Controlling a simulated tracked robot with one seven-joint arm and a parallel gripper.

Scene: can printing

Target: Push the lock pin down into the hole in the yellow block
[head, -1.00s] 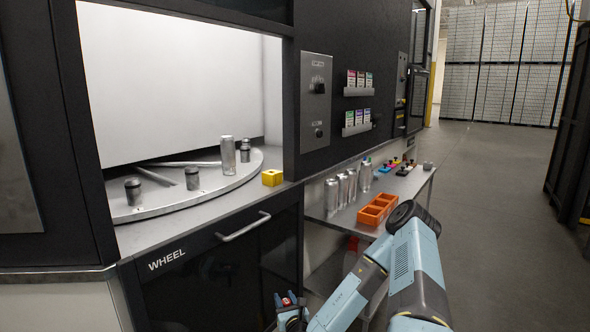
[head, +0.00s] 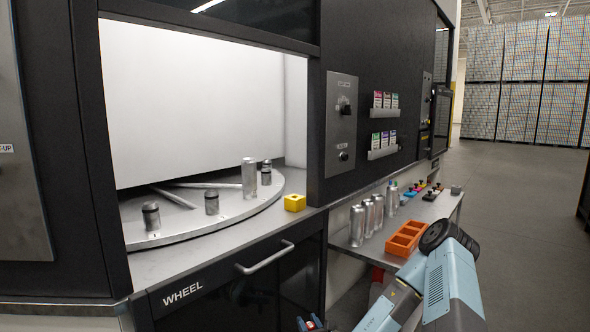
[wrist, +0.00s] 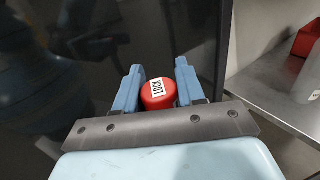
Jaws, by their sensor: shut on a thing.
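The lock pin (wrist: 158,95) shows in the wrist view as a red round head with a white "LOCK" label. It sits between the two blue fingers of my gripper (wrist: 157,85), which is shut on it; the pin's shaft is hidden. In the head view my gripper (head: 312,323) is at the bottom edge, low in front of the black cabinet and mostly cut off. The yellow block (head: 295,203) sits on the grey counter at the right end of the wheel opening, well above and apart from my gripper. Its top shows a dark spot, too small to make out clearly.
The wheel (head: 240,215) carries dark posts and a can (head: 249,178) left of the block. A handle (head: 265,258) sticks out of the cabinet front. A side table (head: 345,243) at right holds several cans and an orange tray (head: 405,238). The floor at right is clear.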

